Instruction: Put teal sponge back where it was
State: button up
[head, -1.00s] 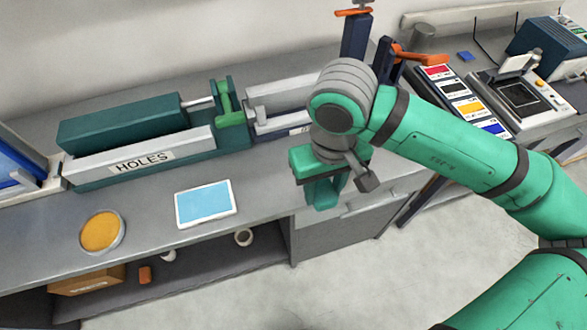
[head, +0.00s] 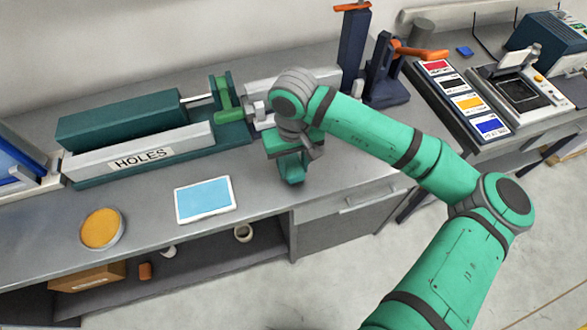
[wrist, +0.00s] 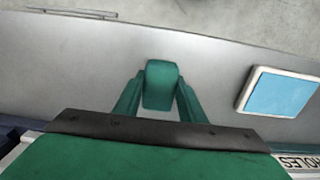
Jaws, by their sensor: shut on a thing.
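My gripper (head: 288,163) is over the grey bench, right of the HOLES machine's front and near the bench's front edge. In the wrist view my gripper (wrist: 160,92) is shut on the teal sponge (wrist: 161,82), a rounded block between its two green fingers. In the head view the fingers and wrist mostly hide the sponge, and its colour is close to theirs. I cannot tell whether the sponge touches the bench top or hangs just above it.
A white-framed light blue pad (head: 205,200) and a round orange dish (head: 102,229) lie on the bench to the left. The HOLES machine (head: 145,158) stands behind. Dark blue upright tools (head: 386,80) stand at the back right. Bare bench lies right of my gripper.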

jog(key=shift+f, duration=0.9)
jog(key=shift+f, duration=0.15)
jog(key=o, duration=1)
